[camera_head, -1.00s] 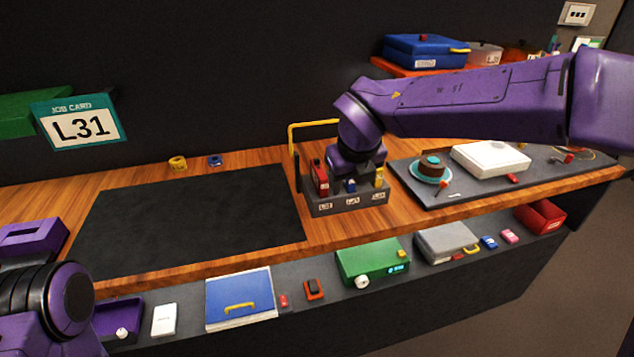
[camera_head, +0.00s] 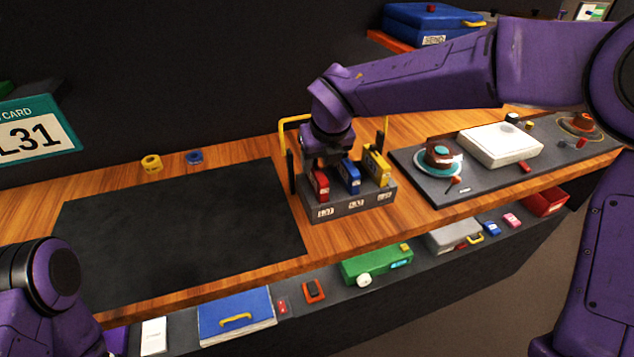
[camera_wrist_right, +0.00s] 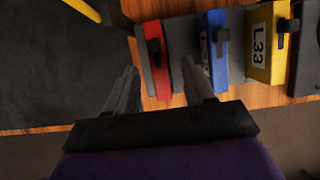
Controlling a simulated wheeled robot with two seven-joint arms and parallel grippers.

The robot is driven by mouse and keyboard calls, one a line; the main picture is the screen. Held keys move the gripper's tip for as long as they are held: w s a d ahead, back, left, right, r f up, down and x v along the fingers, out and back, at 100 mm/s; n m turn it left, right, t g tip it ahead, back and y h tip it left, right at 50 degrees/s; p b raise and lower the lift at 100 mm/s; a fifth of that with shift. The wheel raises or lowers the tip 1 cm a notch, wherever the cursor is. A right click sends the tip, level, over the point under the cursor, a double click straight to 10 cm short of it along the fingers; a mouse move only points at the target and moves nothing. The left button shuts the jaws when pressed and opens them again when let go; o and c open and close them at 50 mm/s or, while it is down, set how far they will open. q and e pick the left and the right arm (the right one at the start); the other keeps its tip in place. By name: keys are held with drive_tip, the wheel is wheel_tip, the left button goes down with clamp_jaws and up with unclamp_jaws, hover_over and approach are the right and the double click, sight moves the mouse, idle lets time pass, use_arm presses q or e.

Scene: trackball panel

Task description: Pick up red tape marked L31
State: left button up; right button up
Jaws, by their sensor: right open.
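The red tape (camera_head: 320,184) stands upright in the left slot of a dark grey rack (camera_head: 352,209) on the wooden bench. The blue tape (camera_head: 350,176) and yellow tape (camera_head: 376,164) stand beside it to the right. My right gripper (camera_head: 318,162) is open and empty, just above and behind the red tape. In the right wrist view, the red tape (camera_wrist_right: 154,45) lies ahead, between the lines of the two spread fingers (camera_wrist_right: 160,84). The yellow tape's label reads L33 there. The job card (camera_head: 28,138) on the left reads L31. My left gripper is out of view.
A yellow bar frame (camera_head: 284,140) rises behind the rack. A dark panel (camera_head: 432,178) with a trackball and a white box (camera_head: 500,146) is to the right. The black mat (camera_head: 180,225) at left is clear. A lower shelf holds several items.

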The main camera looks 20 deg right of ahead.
sight(317, 170)
drive_tip(key=x, duration=0.2)
drive_tip(key=p+x, duration=0.1)
drive_tip(key=x, duration=0.1)
drive_tip(key=shift+s+a+f, duration=0.1)
drive_tip(key=shift+f, duration=0.3)
drive_tip(key=shift+f+p, duration=0.3)
drive_tip(key=shift+f, duration=0.15)
clamp_jaws()
drive_tip(key=shift+r, duration=0.1)
